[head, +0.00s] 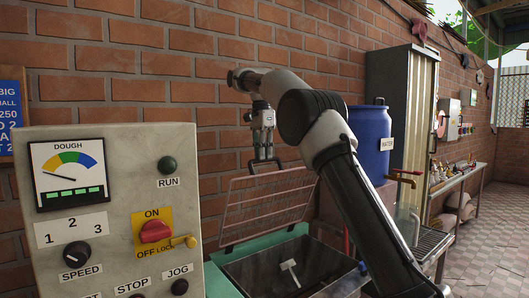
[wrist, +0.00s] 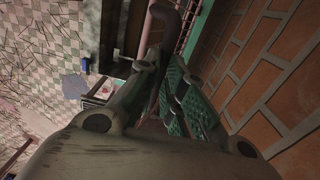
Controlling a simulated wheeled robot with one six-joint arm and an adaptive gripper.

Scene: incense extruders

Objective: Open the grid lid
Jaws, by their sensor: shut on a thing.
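The grid lid (head: 262,206) is a reddish wire mesh panel. In the head view it stands raised and tilted up at the back of a green-rimmed hopper (head: 238,262), whose dark inside shows. My gripper (head: 264,158) is at the lid's top edge, shut on its dark handle (head: 283,164). In the wrist view the dark curved handle (wrist: 165,50) passes between the fingers of my gripper (wrist: 165,75). Part of the lid's right side is hidden behind my arm.
A grey control panel (head: 110,220) stands close at the left front. A brick wall (head: 120,90) runs right behind the lid. A blue water barrel (head: 369,140) and a metal cabinet (head: 402,100) stand to the right. A white-headed tool (head: 289,266) lies in the hopper.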

